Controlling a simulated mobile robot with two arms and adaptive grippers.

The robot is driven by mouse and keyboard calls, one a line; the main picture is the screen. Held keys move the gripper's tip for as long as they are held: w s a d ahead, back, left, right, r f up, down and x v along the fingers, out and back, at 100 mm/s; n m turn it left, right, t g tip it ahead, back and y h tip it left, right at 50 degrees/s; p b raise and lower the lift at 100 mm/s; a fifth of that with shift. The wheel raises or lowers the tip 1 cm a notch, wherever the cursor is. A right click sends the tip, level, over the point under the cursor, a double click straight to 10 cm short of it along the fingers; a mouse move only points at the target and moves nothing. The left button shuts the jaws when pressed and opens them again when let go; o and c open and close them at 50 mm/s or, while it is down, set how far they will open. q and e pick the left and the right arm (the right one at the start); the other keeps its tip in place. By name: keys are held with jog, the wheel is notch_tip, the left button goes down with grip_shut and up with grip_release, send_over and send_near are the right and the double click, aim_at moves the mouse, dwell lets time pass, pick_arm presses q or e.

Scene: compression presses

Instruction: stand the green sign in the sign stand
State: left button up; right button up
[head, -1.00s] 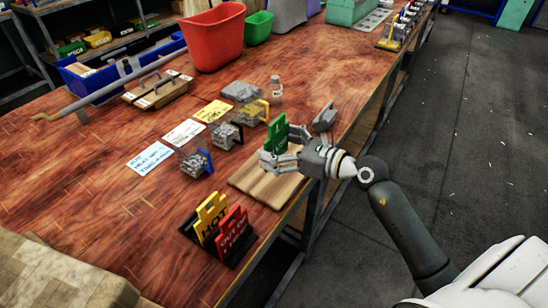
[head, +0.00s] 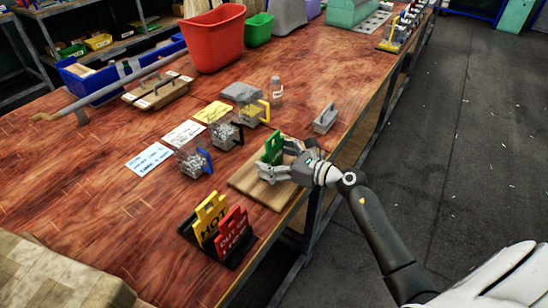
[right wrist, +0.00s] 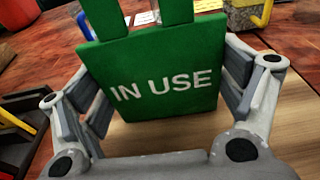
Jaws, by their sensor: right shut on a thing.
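The green sign (head: 272,151), lettered "IN USE", is upright between the fingers of my right gripper (head: 277,162), over the wooden board. The right wrist view shows the sign's face (right wrist: 160,75), with a finger closed on each side edge. I cannot tell whether its lower edge touches the board. The black sign stand (head: 243,252) is at the table's near edge, left of and nearer than the gripper. It holds a yellow "HOT" sign (head: 210,217) and a red sign (head: 235,235). My left gripper is not in view.
The wooden board (head: 265,193) lies at the table edge. Clear containers with coloured handles (head: 192,160) stand beyond it, beside paper cards (head: 150,158). A grey handled block (head: 325,119) lies behind the gripper. The table left of the stand is mostly clear.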

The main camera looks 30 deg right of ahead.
jog(key=shift+f, duration=0.2)
jog(key=o, duration=0.8)
